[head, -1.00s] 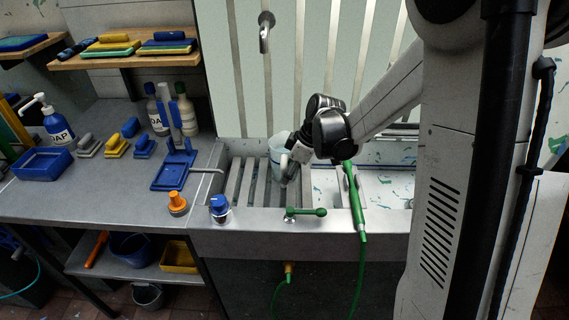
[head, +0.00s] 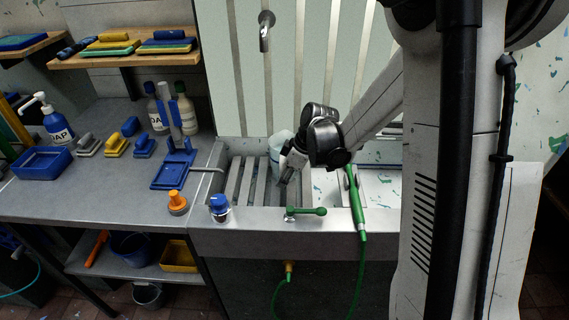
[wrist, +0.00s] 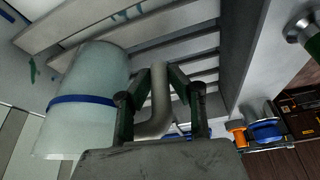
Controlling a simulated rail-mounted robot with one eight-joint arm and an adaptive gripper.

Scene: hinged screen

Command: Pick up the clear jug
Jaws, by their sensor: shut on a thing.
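The clear jug (wrist: 90,85) shows in the wrist view as a pale translucent body with a blue band and a grey curved handle (wrist: 160,102). My gripper (wrist: 160,82) is shut on that handle, with a finger on each side of it. In the head view the jug (head: 279,146) stands in the sink area above the slatted rack, partly hidden by my gripper (head: 285,178). I cannot tell from the frames whether the jug touches the slats.
The slatted rack (head: 246,183) lies in the sink, with a green tap lever (head: 306,211) and a green hose sprayer (head: 355,195) at its front and right. A blue stand (head: 172,170) and soap bottles (head: 185,108) are on the left counter.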

